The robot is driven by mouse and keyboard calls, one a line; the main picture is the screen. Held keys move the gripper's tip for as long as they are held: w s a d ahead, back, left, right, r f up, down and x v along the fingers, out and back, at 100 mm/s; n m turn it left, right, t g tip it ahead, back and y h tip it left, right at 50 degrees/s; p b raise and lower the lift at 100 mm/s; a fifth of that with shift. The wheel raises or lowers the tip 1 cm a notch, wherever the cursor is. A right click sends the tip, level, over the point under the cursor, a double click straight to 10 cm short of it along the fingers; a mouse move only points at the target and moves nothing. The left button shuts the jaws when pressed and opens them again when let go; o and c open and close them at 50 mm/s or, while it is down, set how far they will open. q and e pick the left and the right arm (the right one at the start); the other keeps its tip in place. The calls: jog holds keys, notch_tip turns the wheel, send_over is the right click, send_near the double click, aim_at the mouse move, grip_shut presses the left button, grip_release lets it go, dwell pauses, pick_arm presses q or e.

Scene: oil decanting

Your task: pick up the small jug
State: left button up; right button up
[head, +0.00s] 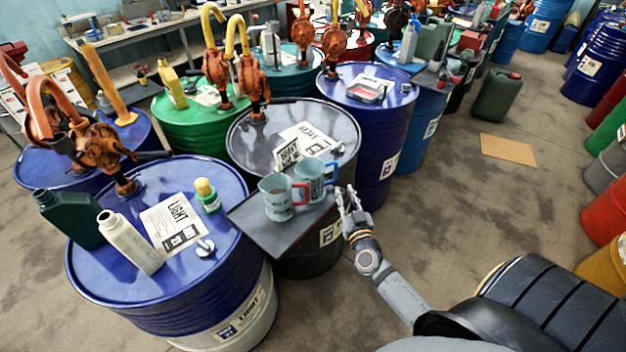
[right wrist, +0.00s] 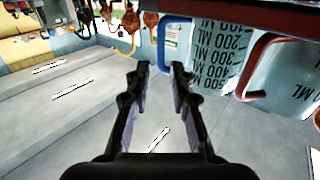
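Two clear measuring jugs stand side by side on a dark tray between the drums. One jug (head: 278,203) has a red handle, and the other (head: 311,179) has a blue handle and stands a little behind it. Which is smaller is hard to tell. In the right wrist view the blue-handled jug (right wrist: 213,62) shows its ML scale, and the red-handled jug (right wrist: 285,82) is at the right. My right gripper (head: 346,190) is open and empty, just right of the blue-handled jug. Its fingertips (right wrist: 160,68) point towards the blue handle, apart from it. My left gripper is not in view.
The dark tray (head: 262,228) juts out between a blue drum (head: 102,262) and a dark drum (head: 240,137). A white bottle (head: 132,243) and a dark green canister (head: 70,220) stand on the blue drum. Rusty hand pumps rise behind.

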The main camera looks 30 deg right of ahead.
aim_at(336, 173)
jog(key=x, duration=0.5)
jog(key=shift+w+d+f, duration=0.1)
jog(key=shift+w+d, duration=0.05)
jog(key=shift+w, duration=0.05)
jog(key=x, duration=0.2)
jog(key=b+x, duration=0.1)
jog(key=x, duration=0.2)
jog(key=shift+w+f, duration=0.1)
jog(key=shift+w, duration=0.1)
jog(key=shift+s, duration=0.15)
jog(key=shift+c, duration=0.7)
jog(key=shift+a, duration=0.25)
grip_shut()
